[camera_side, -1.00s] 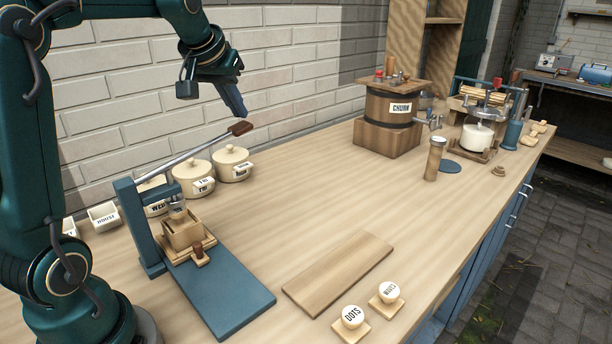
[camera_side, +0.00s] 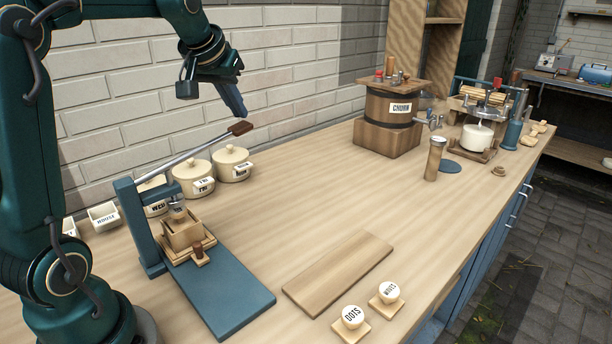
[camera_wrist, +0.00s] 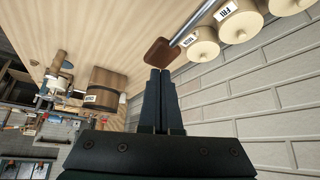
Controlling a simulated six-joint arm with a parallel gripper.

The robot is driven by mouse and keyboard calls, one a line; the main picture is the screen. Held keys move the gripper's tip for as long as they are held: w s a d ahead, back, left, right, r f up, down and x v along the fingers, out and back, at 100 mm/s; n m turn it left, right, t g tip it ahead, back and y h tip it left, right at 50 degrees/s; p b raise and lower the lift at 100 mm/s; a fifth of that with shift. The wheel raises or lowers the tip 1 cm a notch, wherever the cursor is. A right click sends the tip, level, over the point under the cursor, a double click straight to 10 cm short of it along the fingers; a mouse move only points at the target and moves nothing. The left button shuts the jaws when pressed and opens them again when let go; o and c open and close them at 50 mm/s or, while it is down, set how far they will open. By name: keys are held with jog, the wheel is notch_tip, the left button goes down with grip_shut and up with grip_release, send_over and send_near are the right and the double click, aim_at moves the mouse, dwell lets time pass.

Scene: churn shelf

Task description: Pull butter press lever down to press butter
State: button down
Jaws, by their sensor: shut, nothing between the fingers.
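The butter press (camera_side: 128,207) stands at the left of the counter on a blue base. Its metal lever (camera_side: 193,150) slants up to the right and ends in a brown wooden handle (camera_side: 240,128). A wooden mould box (camera_side: 184,232) sits under the lever. My gripper (camera_side: 241,112) is shut and empty, pointing down just above the handle. In the wrist view, the handle (camera_wrist: 164,50) shows just beyond the shut fingertips (camera_wrist: 160,72). I cannot tell whether the fingers touch it.
Lidded cream crocks (camera_side: 193,178) stand by the brick wall behind the lever. A wooden board (camera_side: 338,274) and two labelled stamps (camera_side: 352,316) lie at the front. The churn (camera_side: 388,118) stands further back. The middle of the counter is clear.

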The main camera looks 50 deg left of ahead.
aim_at(235, 131)
jog(key=shift+f, duration=0.1)
dwell(0.3)
jog(key=shift+f, duration=3.15)
dwell(4.5)
